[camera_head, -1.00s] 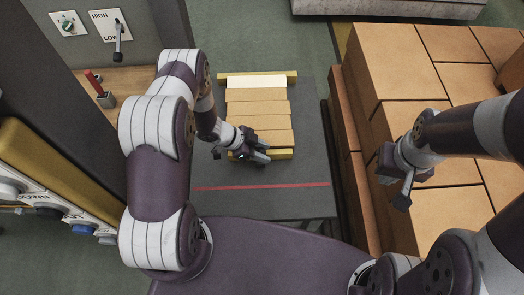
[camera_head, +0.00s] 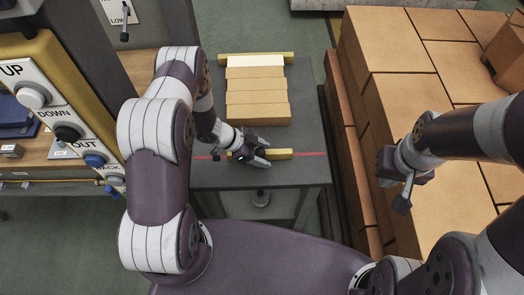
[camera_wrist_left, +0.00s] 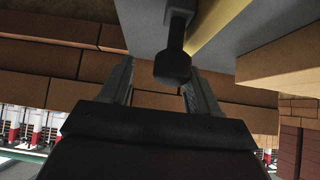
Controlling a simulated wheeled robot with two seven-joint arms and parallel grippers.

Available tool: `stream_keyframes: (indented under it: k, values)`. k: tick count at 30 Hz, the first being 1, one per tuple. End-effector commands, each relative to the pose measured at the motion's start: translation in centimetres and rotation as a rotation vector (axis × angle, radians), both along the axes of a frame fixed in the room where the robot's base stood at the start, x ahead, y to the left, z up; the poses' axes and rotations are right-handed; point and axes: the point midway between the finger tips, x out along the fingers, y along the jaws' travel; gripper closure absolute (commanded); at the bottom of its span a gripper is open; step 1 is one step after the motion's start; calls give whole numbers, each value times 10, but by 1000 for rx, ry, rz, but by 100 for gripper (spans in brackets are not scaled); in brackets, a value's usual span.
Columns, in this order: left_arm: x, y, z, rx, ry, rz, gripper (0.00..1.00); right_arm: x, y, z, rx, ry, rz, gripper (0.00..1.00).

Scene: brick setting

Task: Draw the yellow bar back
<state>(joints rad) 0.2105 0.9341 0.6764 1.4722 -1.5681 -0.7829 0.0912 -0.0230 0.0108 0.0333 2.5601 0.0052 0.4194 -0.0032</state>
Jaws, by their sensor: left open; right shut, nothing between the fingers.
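The near yellow bar (camera_head: 280,154) lies crosswise on the grey table (camera_head: 300,175), over the red line (camera_head: 316,154). A clear gap separates it from the row of tan bricks (camera_head: 257,97). My left gripper (camera_head: 265,152) is open at the bar's left half and hides part of it. In the left wrist view a dark round-ended knob (camera_wrist_left: 172,66) stands between the open fingers, with the yellow bar (camera_wrist_left: 215,32) just behind it. I cannot tell whether the fingers touch the knob. My right gripper (camera_head: 402,203) is shut and empty, above the brick stack at right.
A second yellow bar (camera_head: 226,59) lies at the row's far end, beside a whitish brick (camera_head: 255,60). A large brick stack (camera_head: 420,90) stands along the table's right side. A panel with UP, DOWN, OUT and BACK buttons (camera_head: 66,132) is at left. Bare table lies between bar and row.

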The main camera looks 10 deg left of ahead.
Motion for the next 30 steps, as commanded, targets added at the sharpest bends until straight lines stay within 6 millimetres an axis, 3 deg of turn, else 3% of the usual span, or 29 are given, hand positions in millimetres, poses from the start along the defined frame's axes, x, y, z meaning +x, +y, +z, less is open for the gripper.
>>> stream_keyframes:
  k: [6,17,30]
  values:
    - [1,7,5,0,-5,5,38,0,0,-4,0,0,0,100]
    - [-15,48,51,2,-4,1,38,0,0,-17,0,0,0,100]
    - [-16,50,54,2,-2,0,38,0,0,-17,0,0,0,100]
